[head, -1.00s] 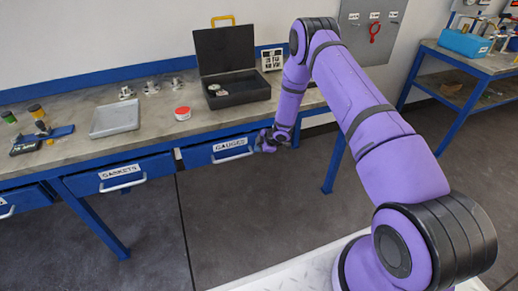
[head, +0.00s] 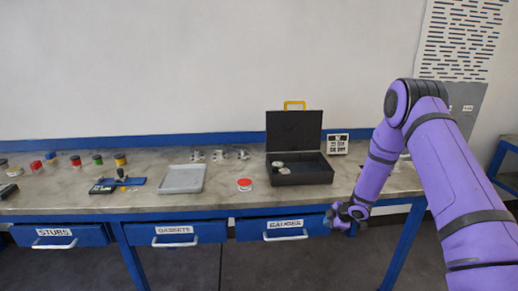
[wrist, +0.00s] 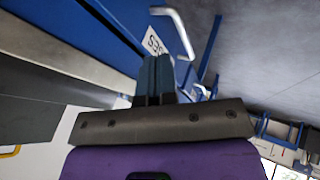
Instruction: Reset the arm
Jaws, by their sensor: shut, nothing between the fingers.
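My purple arm stands at the right of the head view, bent at the elbow with its forearm pointing down. My gripper (head: 345,215) hangs beside the right end of the GAUGES drawer (head: 285,230), in front of the workbench edge. In the wrist view the gripper fingers (wrist: 154,78) are together with nothing between them. The drawer's label and pale handle (wrist: 180,35) show past the fingers. Whether the gripper touches the drawer front I cannot tell.
On the workbench (head: 225,190) stand an open black case (head: 302,170), a grey tray (head: 182,179), a red-topped tin (head: 244,184) and several small coloured pots at the left. The GASKETS drawer (head: 175,234) and STUBS drawer (head: 60,236) are further left. Floor is clear below.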

